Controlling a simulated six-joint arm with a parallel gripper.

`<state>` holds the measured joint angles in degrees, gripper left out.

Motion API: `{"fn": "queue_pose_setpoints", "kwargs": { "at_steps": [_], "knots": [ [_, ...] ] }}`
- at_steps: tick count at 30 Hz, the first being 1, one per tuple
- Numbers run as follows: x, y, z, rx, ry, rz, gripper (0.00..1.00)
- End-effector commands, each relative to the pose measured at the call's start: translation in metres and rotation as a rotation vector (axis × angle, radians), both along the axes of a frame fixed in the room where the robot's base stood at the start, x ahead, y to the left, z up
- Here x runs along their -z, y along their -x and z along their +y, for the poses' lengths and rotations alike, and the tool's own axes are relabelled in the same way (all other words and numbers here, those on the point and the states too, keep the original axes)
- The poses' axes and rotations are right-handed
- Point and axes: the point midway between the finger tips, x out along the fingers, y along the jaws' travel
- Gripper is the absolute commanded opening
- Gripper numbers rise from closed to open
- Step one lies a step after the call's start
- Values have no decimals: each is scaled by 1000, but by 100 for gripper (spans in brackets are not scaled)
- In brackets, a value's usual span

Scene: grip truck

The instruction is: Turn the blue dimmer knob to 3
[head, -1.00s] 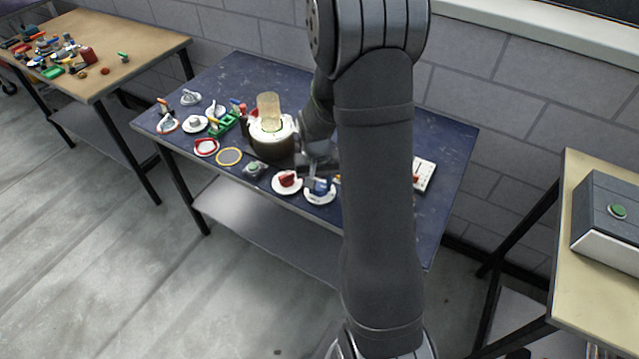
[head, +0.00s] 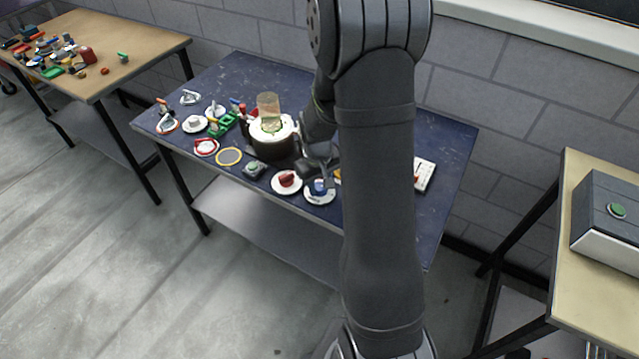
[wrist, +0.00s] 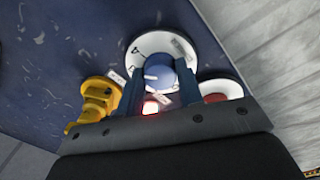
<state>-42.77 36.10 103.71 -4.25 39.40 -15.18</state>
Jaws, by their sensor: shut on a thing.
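The blue dimmer knob (head: 320,186) stands on a round white dial plate (head: 313,199) near the front edge of the blue table. In the wrist view the round blue knob (wrist: 157,76) has a white line on top, and its white plate (wrist: 140,44) carries dark marks and small labels. The numbers are too small to read. My gripper (wrist: 160,78) has its two blue fingers on either side of the knob and is shut on it. In the head view my gripper (head: 320,172) is at the knob, its fingertips hard to make out.
A red knob (head: 288,179) on a white plate sits close on the left. A yellow part (wrist: 97,98) is close to the other finger in the wrist view. A dark pot-like device (head: 270,147) stands behind. A white panel (head: 425,175) lies to the right.

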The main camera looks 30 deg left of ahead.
Motion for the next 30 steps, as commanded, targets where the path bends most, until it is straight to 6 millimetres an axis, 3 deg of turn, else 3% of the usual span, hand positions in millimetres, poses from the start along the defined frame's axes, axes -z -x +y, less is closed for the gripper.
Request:
{"fn": "queue_pose_setpoints", "kwargs": {
  "at_steps": [12, 29, 30],
  "knots": [
    [0, 0, -1, -216, 1, 0, 11],
    [0, -1, -1, -253, 0, 0, 11],
    [0, -1, -1, -253, 0, 0, 35]
  ]
}}
